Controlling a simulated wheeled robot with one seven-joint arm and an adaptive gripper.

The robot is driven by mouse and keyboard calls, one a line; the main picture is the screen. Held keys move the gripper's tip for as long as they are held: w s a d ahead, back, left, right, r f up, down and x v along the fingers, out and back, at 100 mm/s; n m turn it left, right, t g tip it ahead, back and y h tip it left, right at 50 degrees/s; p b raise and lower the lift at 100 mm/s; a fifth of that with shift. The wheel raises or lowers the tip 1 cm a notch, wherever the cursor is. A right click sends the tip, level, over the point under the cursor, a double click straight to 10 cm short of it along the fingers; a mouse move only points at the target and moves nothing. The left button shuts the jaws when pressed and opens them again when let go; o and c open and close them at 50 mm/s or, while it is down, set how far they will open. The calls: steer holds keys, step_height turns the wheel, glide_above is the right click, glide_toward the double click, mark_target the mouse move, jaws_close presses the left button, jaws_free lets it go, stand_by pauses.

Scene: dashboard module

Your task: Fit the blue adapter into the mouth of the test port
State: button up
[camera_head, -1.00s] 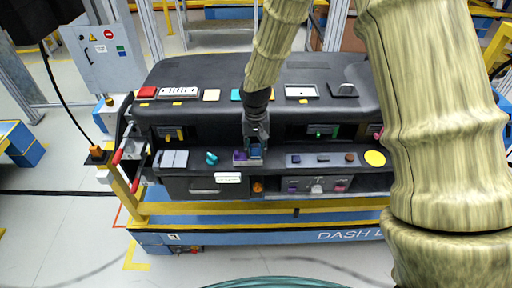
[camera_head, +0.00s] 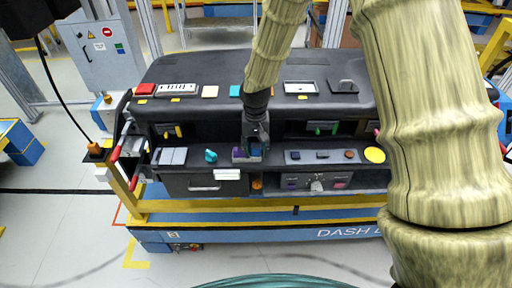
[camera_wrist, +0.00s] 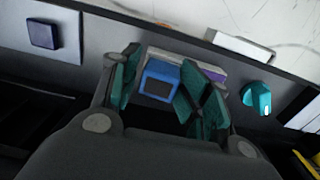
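The blue adapter (camera_wrist: 160,80) is a small blue block with a dark square face. In the wrist view it stands between my gripper's green-padded fingers (camera_wrist: 158,84). A thin gap seems to show on its left side, and the right finger covers its right edge. A purple part on a pale strip (camera_wrist: 214,72) is just beside it. I cannot tell which fitting is the test port.
A teal knob (camera_wrist: 257,98) is right of the fingers in the wrist view; it is left of my gripper in the head view (camera_head: 211,156). A grey panel with dark buttons (camera_head: 322,155) lies to the right. The dashboard's upper block (camera_head: 200,116) rises behind the ledge.

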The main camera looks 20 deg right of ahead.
steer(key=shift+a, duration=0.25)
steer(key=shift+d+r, duration=0.1)
steer(key=shift+r, duration=0.1)
